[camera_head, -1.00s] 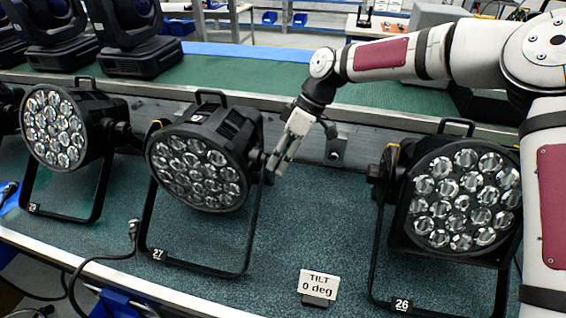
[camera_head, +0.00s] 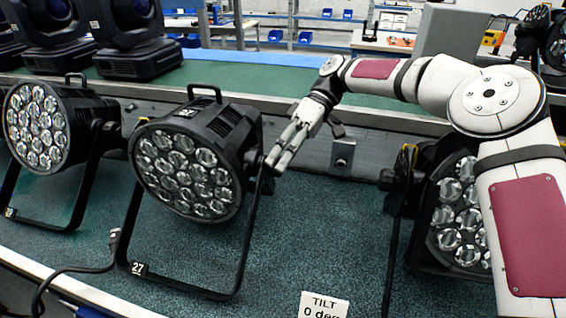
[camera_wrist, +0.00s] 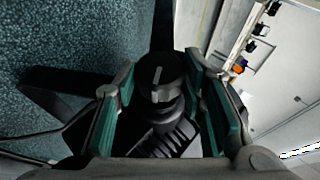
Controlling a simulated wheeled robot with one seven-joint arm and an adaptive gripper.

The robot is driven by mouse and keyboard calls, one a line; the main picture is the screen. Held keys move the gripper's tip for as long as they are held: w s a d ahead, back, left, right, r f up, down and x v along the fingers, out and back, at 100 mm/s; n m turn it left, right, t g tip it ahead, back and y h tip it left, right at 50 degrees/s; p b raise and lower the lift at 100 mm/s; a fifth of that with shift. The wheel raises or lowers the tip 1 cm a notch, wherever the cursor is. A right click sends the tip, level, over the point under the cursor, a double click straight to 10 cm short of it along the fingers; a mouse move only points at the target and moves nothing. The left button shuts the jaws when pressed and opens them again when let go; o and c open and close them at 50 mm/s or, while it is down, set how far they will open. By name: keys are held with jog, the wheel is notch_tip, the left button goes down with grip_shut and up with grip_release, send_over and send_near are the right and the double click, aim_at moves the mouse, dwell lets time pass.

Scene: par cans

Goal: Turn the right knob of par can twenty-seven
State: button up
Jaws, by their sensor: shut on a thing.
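Par can twenty-seven (camera_head: 187,170) is a black round lamp with several clear lenses, set in a black bracket marked 27 (camera_head: 138,268). Its face tips a little upward. My gripper (camera_head: 273,164) is at the lamp's right side, with its fingers around the right knob. In the wrist view the black knob (camera_wrist: 162,76), with a pale line on its top, stands between the two teal-padded fingers of my gripper (camera_wrist: 166,85), which is shut on it. In the head view the fingers mostly hide the knob.
Another par can (camera_head: 45,125) stands to the left and one (camera_head: 460,215) to the right, partly behind my arm. A small sign (camera_head: 323,305) reading TILT 0 deg stands in front. Dark moving-head lights (camera_head: 130,35) stand on the green-topped bench behind.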

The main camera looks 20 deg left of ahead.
dwell(0.3)
jog(key=o, duration=1.2)
jog(key=shift+w, duration=0.1)
jog(key=shift+v, duration=3.7)
